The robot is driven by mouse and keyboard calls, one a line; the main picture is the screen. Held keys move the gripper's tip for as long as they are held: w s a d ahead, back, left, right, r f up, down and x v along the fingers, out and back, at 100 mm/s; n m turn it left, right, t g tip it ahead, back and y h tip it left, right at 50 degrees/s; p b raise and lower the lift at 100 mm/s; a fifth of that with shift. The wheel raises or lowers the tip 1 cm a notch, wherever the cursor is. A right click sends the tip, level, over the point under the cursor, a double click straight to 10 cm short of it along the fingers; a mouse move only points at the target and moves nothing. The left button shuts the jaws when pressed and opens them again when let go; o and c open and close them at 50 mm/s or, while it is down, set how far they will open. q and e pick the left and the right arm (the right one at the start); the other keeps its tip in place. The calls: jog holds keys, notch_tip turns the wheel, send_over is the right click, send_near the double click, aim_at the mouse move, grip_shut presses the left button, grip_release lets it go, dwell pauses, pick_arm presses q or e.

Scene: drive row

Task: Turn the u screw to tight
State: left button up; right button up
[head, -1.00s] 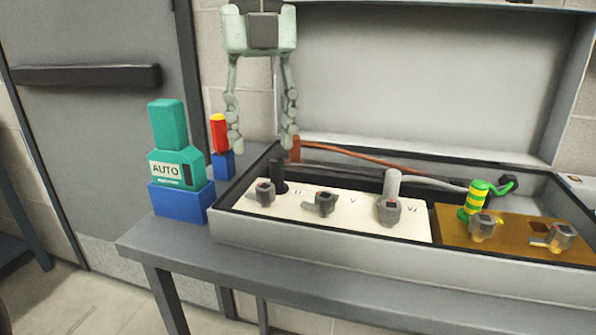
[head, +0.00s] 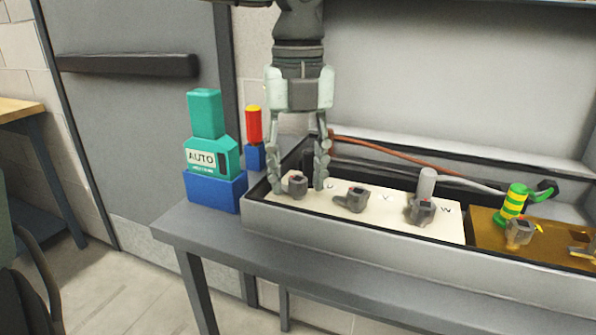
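The u screw (head: 298,186) is a small grey knob with a red mark at the left end of the white terminal block (head: 385,224). A letter beside it is partly covered by a finger. My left gripper (head: 297,189) points down with its two fingers on either side of the u screw. The fingers stand apart and a gap shows between them and the knob, so it is open. I cannot tell how deep the fingertips reach. The v screw (head: 357,199) and the w screw (head: 423,211) are to the right. My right gripper is not in view.
A grey cable rises behind the w screw. A brown block (head: 485,242) with a green-yellow lead (head: 513,201) is at right. A teal AUTO tool (head: 206,150) in a blue holder (head: 214,192) and a red-yellow item (head: 254,125) stand left of the box (head: 340,247).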

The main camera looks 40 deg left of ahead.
pick_arm(q)
jog(key=c, duration=0.8)
jog(key=shift+m, duration=0.3)
jog(key=shift+b, duration=0.3)
jog(key=shift+f+m+b, duration=0.1)
jog(key=shift+m+b, duration=0.2)
jog(key=shift+m, duration=0.5)
jog(key=m+b, duration=0.1)
jog(key=m, duration=0.6)
jog(key=shift+b, duration=0.3)
jog(key=shift+m, duration=2.3)
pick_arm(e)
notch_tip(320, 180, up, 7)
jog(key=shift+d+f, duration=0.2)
